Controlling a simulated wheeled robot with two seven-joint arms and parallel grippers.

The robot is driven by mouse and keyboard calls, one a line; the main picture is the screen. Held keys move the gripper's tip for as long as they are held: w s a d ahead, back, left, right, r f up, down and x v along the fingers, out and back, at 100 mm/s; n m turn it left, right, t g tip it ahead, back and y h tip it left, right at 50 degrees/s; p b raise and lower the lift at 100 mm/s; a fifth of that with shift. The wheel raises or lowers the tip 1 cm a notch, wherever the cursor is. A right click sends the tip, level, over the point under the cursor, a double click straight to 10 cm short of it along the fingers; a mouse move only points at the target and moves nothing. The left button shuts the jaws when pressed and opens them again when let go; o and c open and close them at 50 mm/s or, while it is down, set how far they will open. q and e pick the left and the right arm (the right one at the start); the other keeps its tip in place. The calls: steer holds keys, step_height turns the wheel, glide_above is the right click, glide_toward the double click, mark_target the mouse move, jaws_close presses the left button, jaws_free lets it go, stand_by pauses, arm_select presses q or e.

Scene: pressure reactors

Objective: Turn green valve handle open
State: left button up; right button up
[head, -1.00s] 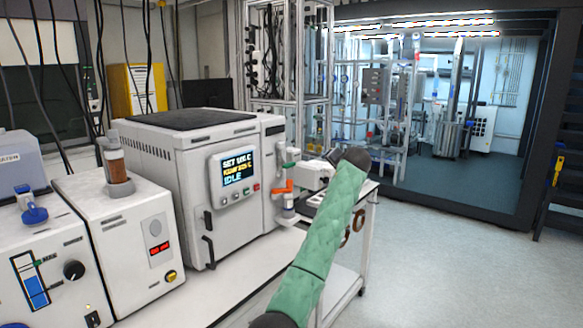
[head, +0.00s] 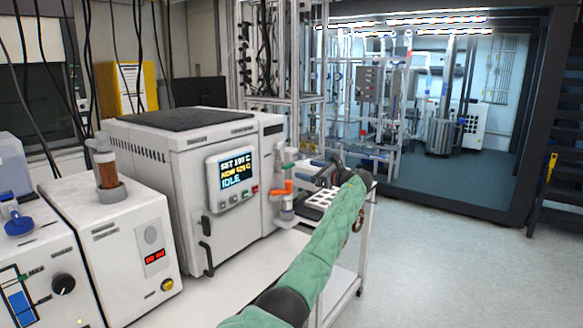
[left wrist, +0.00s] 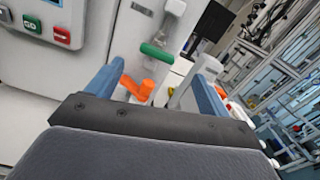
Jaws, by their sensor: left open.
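The green valve handle (head: 286,166) is a short bar on the right side of the white oven-like reactor (head: 190,165). It also shows in the left wrist view (left wrist: 157,52), lying roughly crosswise just beyond my fingertips. An orange handle (head: 281,191) sits below it on the same white pipework, and in the left wrist view the orange handle (left wrist: 138,88) lies between my fingers. My left gripper (head: 312,168) is open and empty, just right of the valves; its two blue fingers (left wrist: 158,76) frame the pipe. It appears apart from the green handle. My right gripper is out of sight.
The reactor's panel (head: 236,177) reads IDLE. Open floor (head: 440,250) is on the right.

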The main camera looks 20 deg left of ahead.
mark_target(291, 166)
arm_select(q)
steer(key=a, duration=0.2)
steer(key=w+a+m+p, duration=0.1)
steer(key=a, duration=0.2)
steer(key=w+a+m+p, duration=0.1)
steer(key=a, duration=0.1)
steer(key=shift+w+a+f, duration=0.1)
steer(key=shift+w+a, duration=0.15)
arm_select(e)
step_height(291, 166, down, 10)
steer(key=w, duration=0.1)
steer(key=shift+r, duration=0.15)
arm_select(q)
steer(key=shift+c, duration=0.4)
steer(key=c, duration=0.9)
